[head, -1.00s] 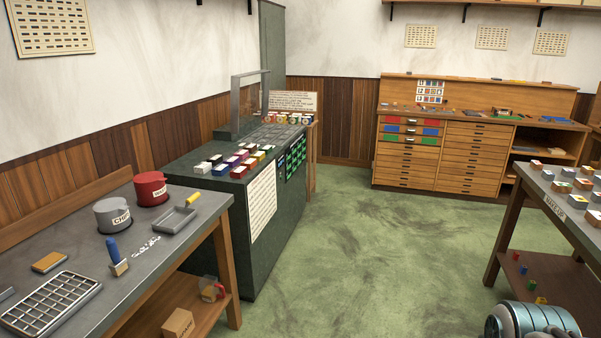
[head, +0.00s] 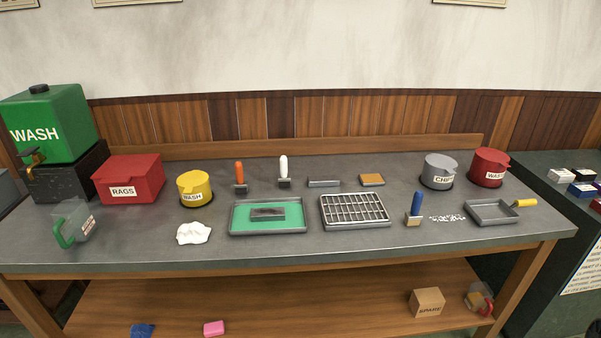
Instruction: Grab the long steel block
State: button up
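A long, low grey metal block (head: 324,183) lies flat near the back of the grey bench top. It is between a white-handled tool (head: 284,172) and an orange-brown block (head: 372,180), apart from both. A darker grey flat block (head: 268,213) lies in a green-floored metal tray (head: 236,217) nearer the front. From the pictures alone I cannot be sure which of the two is meant by the long steel block. My gripper is not in view.
A metal grid rack (head: 355,211) stands in front of the long block. An orange-handled tool (head: 240,177), yellow wash pot (head: 195,188), blue-handled brush (head: 415,208), grey chips pot (head: 439,171) and shallow pan (head: 491,212) also stand on the bench (head: 330,246). Its front strip is mostly clear.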

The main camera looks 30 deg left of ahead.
aim_at(326, 180)
jog(key=u, duration=0.95)
jog(key=i, duration=1.1)
jog(key=u, duration=0.75)
jog(key=i, duration=0.6)
jog(key=u, duration=0.1)
